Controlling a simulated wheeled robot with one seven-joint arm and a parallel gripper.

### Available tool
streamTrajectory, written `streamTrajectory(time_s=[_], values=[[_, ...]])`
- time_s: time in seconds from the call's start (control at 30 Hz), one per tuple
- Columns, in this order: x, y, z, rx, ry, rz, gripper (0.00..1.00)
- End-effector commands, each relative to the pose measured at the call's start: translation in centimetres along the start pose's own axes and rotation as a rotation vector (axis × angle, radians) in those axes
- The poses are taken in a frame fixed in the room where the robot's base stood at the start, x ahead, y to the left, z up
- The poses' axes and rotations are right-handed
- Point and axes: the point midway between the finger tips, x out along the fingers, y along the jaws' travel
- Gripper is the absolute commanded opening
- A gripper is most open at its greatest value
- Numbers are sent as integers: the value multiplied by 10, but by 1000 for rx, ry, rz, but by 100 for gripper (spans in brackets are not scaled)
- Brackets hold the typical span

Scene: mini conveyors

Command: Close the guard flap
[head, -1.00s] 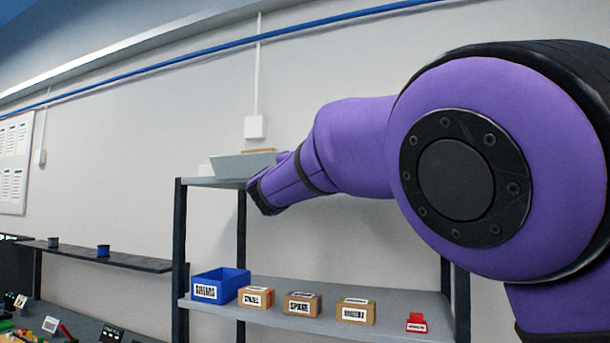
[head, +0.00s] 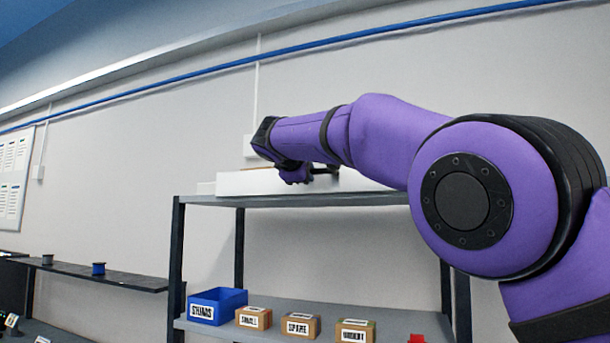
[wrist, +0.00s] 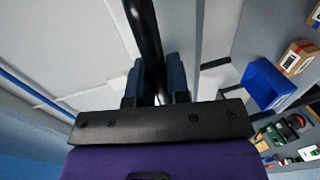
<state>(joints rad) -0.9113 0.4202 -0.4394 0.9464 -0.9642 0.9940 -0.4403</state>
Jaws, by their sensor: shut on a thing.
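A long white panel (head: 370,182), which looks like the guard flap, stands near upright along the top of the shelf unit. A dark bar (head: 325,170) shows in front of it, beside my arm's end. In the wrist view my gripper (wrist: 160,78) has its two dark blue fingers on either side of a black bar (wrist: 147,30), shut on it. That it is the flap's handle is likely, but the join is not clear. In the head view my wrist hides the fingers and part of the panel.
The shelf unit (head: 300,202) has a lower shelf with a blue bin (head: 218,306) and several small cardboard boxes (head: 300,326). A dark wall ledge (head: 110,278) with two spools is at left. The wall is close behind.

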Motion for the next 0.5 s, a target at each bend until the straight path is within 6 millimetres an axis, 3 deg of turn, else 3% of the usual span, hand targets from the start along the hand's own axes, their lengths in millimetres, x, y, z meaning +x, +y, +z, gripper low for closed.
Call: streamTrajectory(time_s=[0.43,0.47,0.5], values=[[2,2,2,0,-4,-8,0],[2,2,2,0,-5,-7,19],[2,2,2,0,-4,-7,28]])
